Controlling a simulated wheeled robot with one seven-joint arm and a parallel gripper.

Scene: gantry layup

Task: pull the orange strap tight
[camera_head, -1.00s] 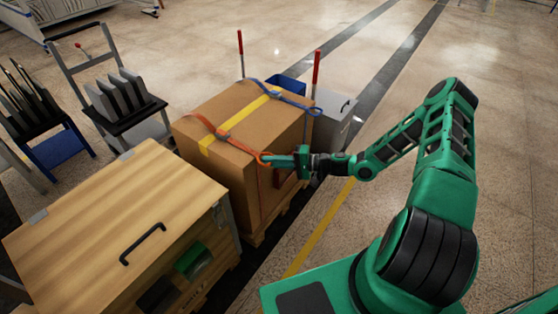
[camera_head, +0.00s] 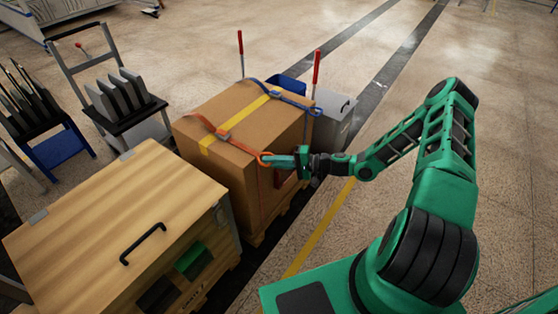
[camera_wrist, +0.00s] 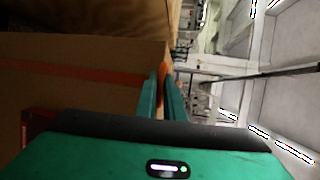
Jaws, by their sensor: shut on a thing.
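The orange strap (camera_head: 206,124) runs over the top of a large cardboard box (camera_head: 238,180) to its near right edge, where it ends in an orange loop (camera_head: 264,159). My gripper (camera_head: 276,160) is at that edge, shut on the orange strap's end. In the wrist view the strap (camera_wrist: 75,71) crosses the box's brown face, and a bit of orange shows between the fingers (camera_wrist: 157,92). The exact grip is partly hidden by the fingers.
A blue strap (camera_head: 286,97) crosses the box's far end. A wooden crate (camera_head: 100,225) with a black handle stands at the near left. Carts with dark panels (camera_head: 118,92) stand behind it. A grey bin (camera_head: 335,120) and red posts (camera_head: 316,75) stand beyond the box. Floor at right is open.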

